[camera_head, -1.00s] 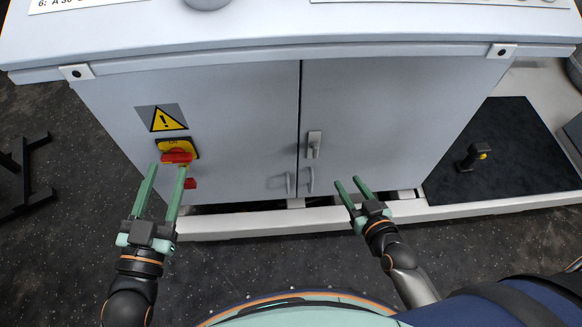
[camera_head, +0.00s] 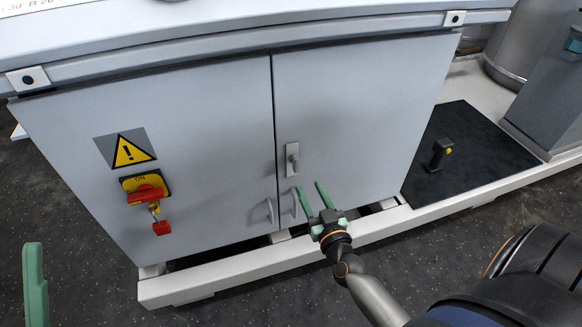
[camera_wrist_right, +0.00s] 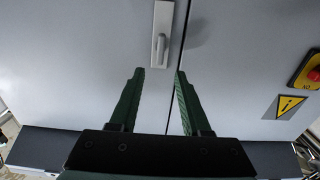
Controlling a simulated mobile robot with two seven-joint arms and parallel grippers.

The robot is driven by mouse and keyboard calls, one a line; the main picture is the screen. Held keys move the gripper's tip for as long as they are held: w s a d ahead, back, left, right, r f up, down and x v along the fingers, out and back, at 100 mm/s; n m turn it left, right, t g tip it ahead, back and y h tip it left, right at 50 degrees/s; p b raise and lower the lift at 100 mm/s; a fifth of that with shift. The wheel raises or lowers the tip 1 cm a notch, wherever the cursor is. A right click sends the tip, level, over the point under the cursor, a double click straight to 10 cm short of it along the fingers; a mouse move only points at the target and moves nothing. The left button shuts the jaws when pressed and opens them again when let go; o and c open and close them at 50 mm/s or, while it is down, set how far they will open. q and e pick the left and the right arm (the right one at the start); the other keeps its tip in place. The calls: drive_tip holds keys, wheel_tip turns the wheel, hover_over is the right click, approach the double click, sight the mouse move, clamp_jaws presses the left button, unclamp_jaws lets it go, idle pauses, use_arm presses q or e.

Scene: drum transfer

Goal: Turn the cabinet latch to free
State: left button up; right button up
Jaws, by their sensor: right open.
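The cabinet latch (camera_head: 292,160) is a small grey handle on a light plate, on the right door beside the seam between the doors. Its handle lies along the plate's length, pointing down the door. The latch also shows at the top of the right wrist view (camera_wrist_right: 162,42). My right gripper (camera_head: 309,187) is open and empty, with its two green fingers just below the latch in the head view. In the wrist view the fingertips (camera_wrist_right: 159,72) stand apart, short of the latch, with the handle between their lines. Only one green finger of my left gripper (camera_head: 35,285) shows, at the lower left edge.
A red switch (camera_head: 146,191) on a yellow plate marked ON is on the left door, with a red padlock-like piece (camera_head: 161,228) hanging below. Two door handles (camera_head: 270,210) sit low near the seam. A pale base rail (camera_head: 220,277) runs along the front.

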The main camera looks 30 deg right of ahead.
sight(297, 165)
drive_tip(key=b+x, duration=0.2)
drive_tip(key=x, duration=0.9)
drive_tip(key=shift+w+b, duration=0.15)
drive_tip(key=shift+b, duration=0.15)
drive_tip(key=shift+c, duration=0.2)
clamp_jaws()
